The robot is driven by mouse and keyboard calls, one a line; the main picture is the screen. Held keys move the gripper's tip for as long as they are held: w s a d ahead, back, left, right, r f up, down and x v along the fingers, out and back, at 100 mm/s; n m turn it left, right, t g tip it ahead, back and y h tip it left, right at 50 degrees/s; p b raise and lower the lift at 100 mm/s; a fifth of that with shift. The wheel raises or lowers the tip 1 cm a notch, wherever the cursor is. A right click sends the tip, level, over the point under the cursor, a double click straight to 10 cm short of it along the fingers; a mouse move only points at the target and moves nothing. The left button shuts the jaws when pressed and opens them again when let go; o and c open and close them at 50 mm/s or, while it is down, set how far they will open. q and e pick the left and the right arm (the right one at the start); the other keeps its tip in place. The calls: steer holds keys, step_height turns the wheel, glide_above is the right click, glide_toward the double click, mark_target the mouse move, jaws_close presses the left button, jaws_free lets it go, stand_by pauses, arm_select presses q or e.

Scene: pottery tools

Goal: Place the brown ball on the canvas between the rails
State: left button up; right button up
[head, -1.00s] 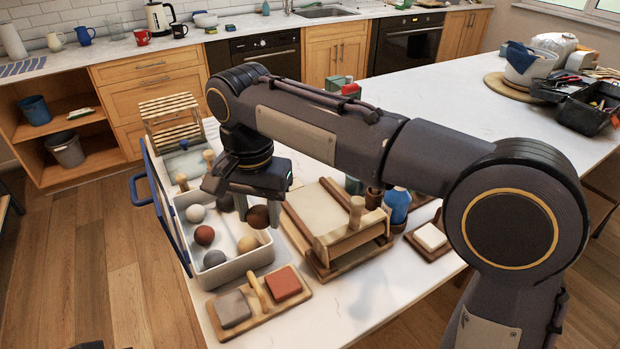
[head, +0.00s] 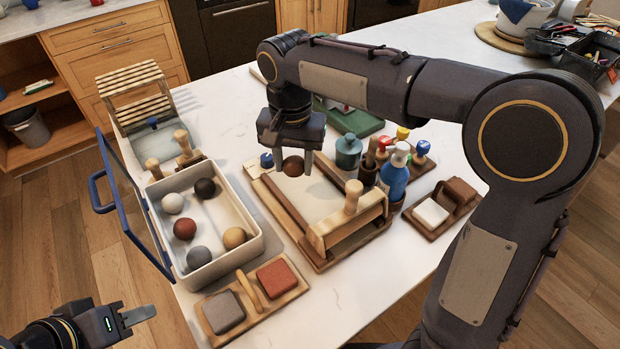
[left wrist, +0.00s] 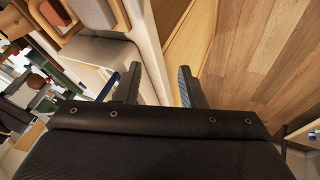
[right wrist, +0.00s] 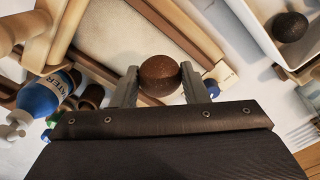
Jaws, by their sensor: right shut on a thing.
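My right gripper (head: 293,160) is shut on the brown ball (head: 293,167) and holds it above the far part of the framed board. In the right wrist view the ball (right wrist: 160,75) sits between both fingertips, in front of a wooden rail. The pale canvas (head: 316,197) lies flat between wooden rails (head: 283,205); the canvas also shows in the right wrist view (right wrist: 125,35). A wooden roller frame (head: 347,218) stands over its near end. My left gripper (head: 130,318) is at the lower left, off the table; its fingers (left wrist: 158,88) are apart and empty.
Left of the board, a white tray (head: 258,248) holds several balls, with a blue-framed lid (head: 130,215) upright beside it. A blue bottle (head: 395,175) and stamps stand right of the board. A holder with two blocks (head: 250,300) lies in front.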

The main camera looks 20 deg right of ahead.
mark_target(310, 191)
steer(key=d+f, duration=0.3)
steer(key=shift+w+f, duration=0.35)
steer(key=shift+f, duration=0.05)
steer(key=shift+d+f, duration=0.15)
steer(key=shift+f, duration=0.8)
steer(key=shift+d+f, duration=0.1)
steer(key=shift+f, duration=0.8)
steer(key=shift+f, duration=0.15)
steer(key=o, duration=1)
steer(key=shift+w, duration=0.1)
step_height(310, 191, up, 8)
steer(key=shift+f, duration=0.1)
